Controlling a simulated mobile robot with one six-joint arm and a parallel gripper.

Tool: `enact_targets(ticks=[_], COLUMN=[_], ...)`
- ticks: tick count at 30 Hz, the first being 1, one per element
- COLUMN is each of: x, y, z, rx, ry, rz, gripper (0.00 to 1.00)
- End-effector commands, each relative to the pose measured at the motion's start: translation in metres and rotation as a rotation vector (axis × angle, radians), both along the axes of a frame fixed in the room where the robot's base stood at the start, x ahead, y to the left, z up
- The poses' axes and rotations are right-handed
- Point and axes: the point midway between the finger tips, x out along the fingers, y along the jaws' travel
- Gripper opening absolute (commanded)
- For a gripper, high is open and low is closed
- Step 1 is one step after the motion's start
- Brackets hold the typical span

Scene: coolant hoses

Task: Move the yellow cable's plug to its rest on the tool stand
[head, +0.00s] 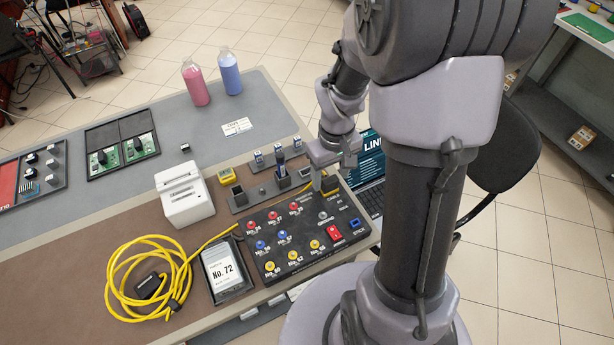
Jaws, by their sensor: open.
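The yellow cable (150,240) lies in a loose coil at the front left of the table. One stretch runs right, behind the No. 72 box, to the left edge of the black panel. A black piece (149,286) lies within the coil. I cannot make out for certain which part is the plug; a small yellowish patch shows under my gripper. The tool stand (262,191) is a grey strip with several small holders behind the panel. My gripper (321,184) is open, pointing down at the panel's back right corner, right of the stand. Its fingertips are small here, and contact cannot be told.
The black panel (309,259) carries coloured knobs and a red switch. The No. 72 box (226,270), a white block (184,194) and a small yellow box (227,176) stand to its left. A laptop (369,160) is behind my arm. Two bottles (195,83) stand at the back.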

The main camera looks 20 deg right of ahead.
Motion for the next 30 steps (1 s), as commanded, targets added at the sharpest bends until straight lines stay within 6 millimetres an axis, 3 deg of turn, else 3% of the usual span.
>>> enact_targets(ticks=[1, 6, 30], x=[0.0, 0.0, 0.0], y=[0.0, 0.0, 0.0], z=[-0.013, -0.027, -0.026], rx=[0.0, 0.0, 0.0], ry=[0.0, 0.0, 0.0], rz=[0.0, 0.0, 0.0], gripper=[0.6, 0.6, 0.6])
